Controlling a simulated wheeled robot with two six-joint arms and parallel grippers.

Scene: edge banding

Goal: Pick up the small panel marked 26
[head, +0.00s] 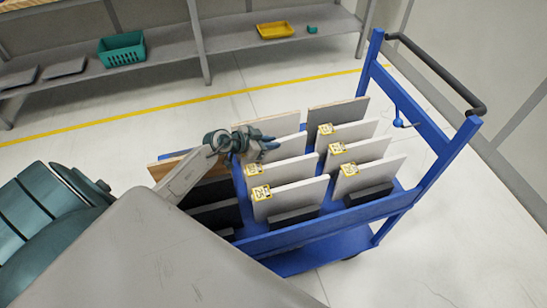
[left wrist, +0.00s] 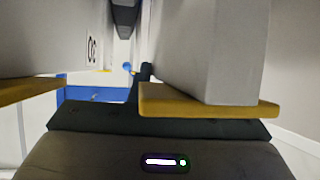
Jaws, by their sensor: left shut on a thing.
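My left gripper (head: 262,146) is at the left end of a light grey panel (head: 288,148) in the left column of the blue cart and is shut on it. This panel's label is hidden behind the gripper. I cannot read which panel is marked 26, as the numbers on the labels are too small. In the left wrist view a grey panel (left wrist: 210,50) stands on the right, close to the dark gripper body (left wrist: 160,150). Another panel (left wrist: 50,40) on the left bears dark marks, only partly visible. My right gripper is not in view.
The blue cart (head: 430,140) holds several upright panels in slots, many with yellow-edged labels. Neighbouring panels stand close in front and behind. A black handle (head: 440,70) rises at the right. A green basket (head: 121,48) and yellow tray (head: 274,30) are on a shelf behind.

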